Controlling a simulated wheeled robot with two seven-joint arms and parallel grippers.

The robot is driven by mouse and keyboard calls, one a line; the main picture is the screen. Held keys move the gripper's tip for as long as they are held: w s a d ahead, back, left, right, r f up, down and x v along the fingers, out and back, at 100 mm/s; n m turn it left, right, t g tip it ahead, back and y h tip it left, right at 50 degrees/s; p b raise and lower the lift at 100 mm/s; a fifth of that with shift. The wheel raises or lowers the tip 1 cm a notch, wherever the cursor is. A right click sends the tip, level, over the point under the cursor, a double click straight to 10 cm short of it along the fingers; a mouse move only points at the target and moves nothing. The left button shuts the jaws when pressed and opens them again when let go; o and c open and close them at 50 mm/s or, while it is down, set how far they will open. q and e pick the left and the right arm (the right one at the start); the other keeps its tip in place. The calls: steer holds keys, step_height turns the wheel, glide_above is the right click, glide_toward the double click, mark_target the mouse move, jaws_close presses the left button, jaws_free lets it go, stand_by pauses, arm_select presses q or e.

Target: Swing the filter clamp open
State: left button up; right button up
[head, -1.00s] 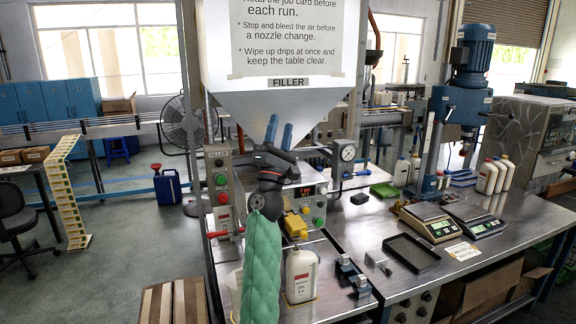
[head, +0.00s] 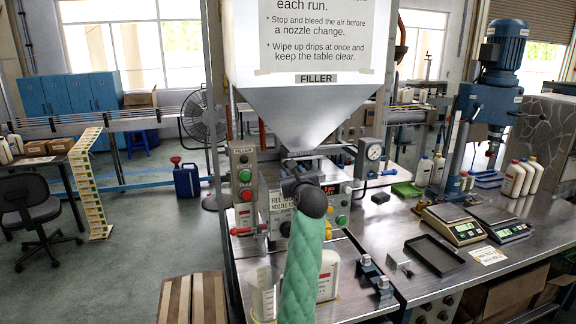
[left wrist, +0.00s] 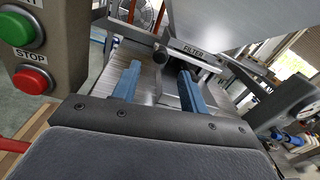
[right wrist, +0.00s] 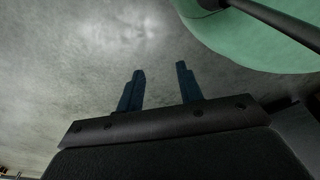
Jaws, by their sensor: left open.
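A FILTER label (left wrist: 193,50) shows in the left wrist view on a pale strip beneath the hopper. A dark bar (left wrist: 135,32) and a dark rounded part lie just beyond my left fingers; I cannot tell which piece is the clamp. My left gripper (left wrist: 159,68) is open, its two blue fingers pointing at these parts with nothing visibly held. In the head view my green-sleeved left arm rises before the filler, and my wrist hides the fingers and the filter area. My right gripper (right wrist: 159,66) is open and empty over grey floor, outside the head view.
The hopper (head: 300,105) hangs above my left wrist. A button post (head: 244,185) stands close on the left, a gauge (head: 373,153) on the right. A white bottle (head: 328,276) and clear beaker (head: 262,292) flank my arm. Scales and a black tray (head: 434,256) occupy the right bench.

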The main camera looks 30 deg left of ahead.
mark_target(304, 160)
arm_select(q)
steer(key=p+x, duration=0.3)
steer(key=x, duration=0.3)
steer(key=shift+r, duration=0.15)
steer(key=shift+w+a+p, duration=0.3)
steer(key=shift+w+a, duration=0.1)
steer(key=shift+a, duration=0.05)
arm_select(e)
steer(key=s+d, duration=0.1)
steer(key=s, duration=0.8)
steer(key=shift+d+f+g, duration=0.4)
steer(key=shift+s, duration=0.1)
arm_select(q)
jaws_close()
